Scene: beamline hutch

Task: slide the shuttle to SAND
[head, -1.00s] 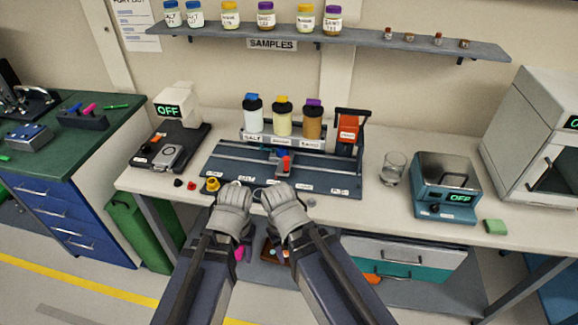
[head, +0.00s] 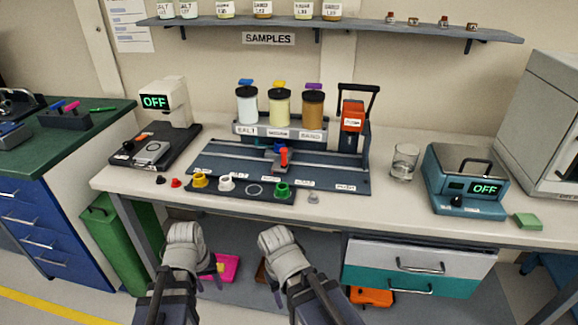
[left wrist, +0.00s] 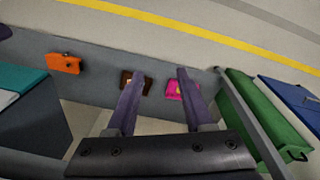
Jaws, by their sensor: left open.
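The shuttle (head: 279,160) is a small carriage with an upright red knob on the dark rail fixture (head: 215,158). It stands about in front of the middle, yellow bottle (head: 279,107). The white bottle (head: 247,105), over a SALT label, is to the left, and the brown bottle (head: 313,110) is to the right; the label under it looks like SAND. My left gripper (head: 184,232) is below the bench's front edge, apart from the shuttle; its fingers are spread and empty in the left wrist view (left wrist: 157,74). My right gripper (head: 274,235) is beside it; its jaws cannot be made out.
Colored round pieces, including a green one (head: 282,190), lie along the fixture's front. A red lever unit (head: 352,115) stands at its right end. A glass beaker (head: 404,162) and a blue device (head: 466,180) are further right. An OFF-display device (head: 160,125) is left.

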